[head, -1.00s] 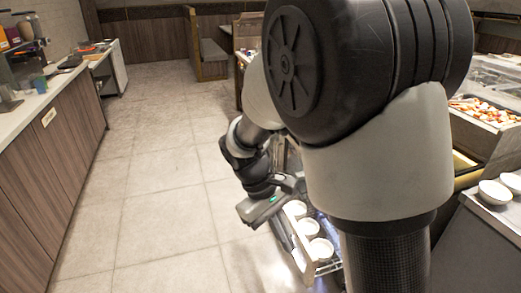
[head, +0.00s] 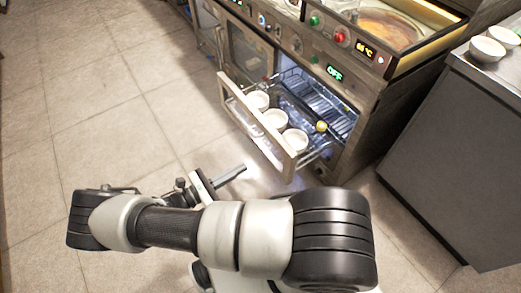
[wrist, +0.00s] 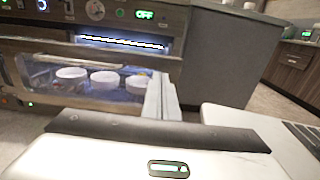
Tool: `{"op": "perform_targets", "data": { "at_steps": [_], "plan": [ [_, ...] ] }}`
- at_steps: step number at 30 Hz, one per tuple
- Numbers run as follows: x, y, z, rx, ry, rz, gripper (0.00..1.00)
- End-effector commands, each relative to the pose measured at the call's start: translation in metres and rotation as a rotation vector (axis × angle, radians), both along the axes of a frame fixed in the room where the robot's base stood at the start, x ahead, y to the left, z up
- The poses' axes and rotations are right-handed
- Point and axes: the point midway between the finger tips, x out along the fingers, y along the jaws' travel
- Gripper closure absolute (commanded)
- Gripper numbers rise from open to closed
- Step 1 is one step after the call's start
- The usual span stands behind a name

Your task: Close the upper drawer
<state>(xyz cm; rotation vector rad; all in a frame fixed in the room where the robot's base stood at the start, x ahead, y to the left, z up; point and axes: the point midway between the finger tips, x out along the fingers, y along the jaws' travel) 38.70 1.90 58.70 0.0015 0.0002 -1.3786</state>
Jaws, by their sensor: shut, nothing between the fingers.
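The upper drawer (head: 258,128) is pulled out of the cooker front in the head view, with a pale front panel and a wire rack inside. Several white bowls (head: 274,118) and a small yellow round thing (head: 321,127) are in it. The drawer also shows in the wrist view (wrist: 92,101), with bowls behind its front. My gripper (head: 243,168) is shut and empty, in front of the drawer and apart from it in the head picture. In the wrist view its fingers (wrist: 164,97) point toward the drawer's right end.
The cooker (head: 345,62) has knobs, green and orange displays and a pan on top. A dark grey cabinet (head: 440,150) with white bowls (head: 487,48) on top stands to its right. The tiled floor (head: 110,120) at left is clear.

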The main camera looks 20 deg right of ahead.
Motion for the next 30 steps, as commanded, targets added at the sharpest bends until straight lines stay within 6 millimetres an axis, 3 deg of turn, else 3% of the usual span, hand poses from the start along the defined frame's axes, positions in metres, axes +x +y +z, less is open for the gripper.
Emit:
{"op": "perform_targets", "data": {
  "at_steps": [5,15,21,30],
  "plan": [
    [0.003,-0.018,0.000,-0.005,0.002,0.002,1.00],
    [0.016,-0.088,-0.001,-0.005,0.002,0.000,1.00],
    [0.023,-0.121,-0.001,-0.004,0.001,-0.001,1.00],
    [0.026,-0.137,0.000,-0.001,0.001,0.001,1.00]
  ]
}}
